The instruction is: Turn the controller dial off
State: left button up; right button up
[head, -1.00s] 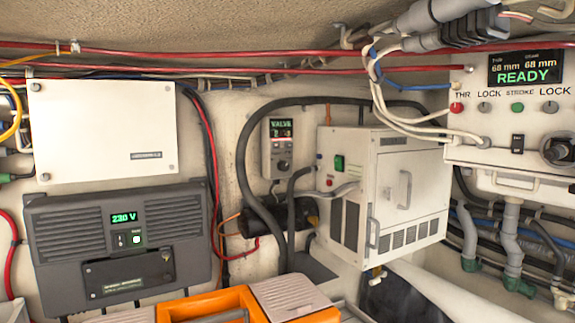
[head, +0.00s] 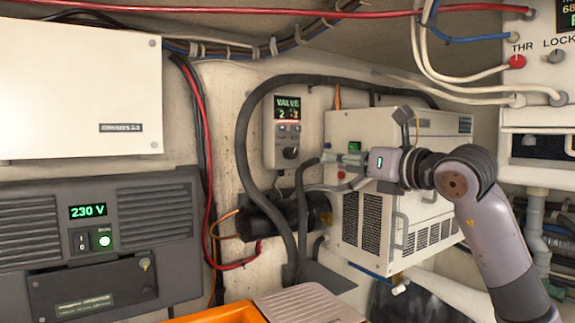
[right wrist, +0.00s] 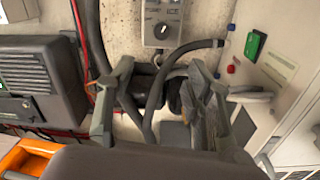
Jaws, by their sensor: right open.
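The controller (head: 283,130) is a small pale box on the back wall with a lit "VALVE" display at its top; the smaller digits under it are hard to read. Its dark round dial (head: 290,152) sits low on the face. In the right wrist view the dial (right wrist: 162,31) is at the top centre, beyond the fingertips. My right gripper (head: 328,159) comes in from the right, in front of the white cabinet and to the right of the controller. The right wrist view shows its fingers (right wrist: 160,66) spread and empty, apart from the dial. My left gripper is not in view.
A thick black hose (head: 245,130) loops around the controller. The white cabinet (head: 370,220) stands behind my right gripper. A grey 230 V unit (head: 150,210) and a white box (head: 80,90) are at left. Red and white cables cross the top.

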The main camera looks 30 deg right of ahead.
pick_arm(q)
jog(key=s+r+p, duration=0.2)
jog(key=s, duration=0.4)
pick_arm(e)
jog(key=w, duration=0.3)
jog(key=p, duration=0.5)
send_near(293, 154)
jog(key=w, duration=0.4)
jog(key=shift+a+r, duration=0.2)
jog(key=shift+a, duration=0.15)
jog(key=w, duration=0.2)
jog(key=w+p, duration=0.1)
jog(key=w, duration=0.1)
jog(key=shift+a+f, duration=0.1)
jog(key=shift+a, duration=0.15)
jog(key=shift+w+a, duration=0.1)
jog(key=shift+w, duration=0.2)
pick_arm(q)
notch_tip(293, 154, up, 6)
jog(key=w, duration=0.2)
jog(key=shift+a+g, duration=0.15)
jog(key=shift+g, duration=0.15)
pick_arm(e)
jog(key=shift+w+f, duration=0.15)
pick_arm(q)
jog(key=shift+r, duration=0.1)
pick_arm(e)
jog(key=shift+c, duration=0.4)
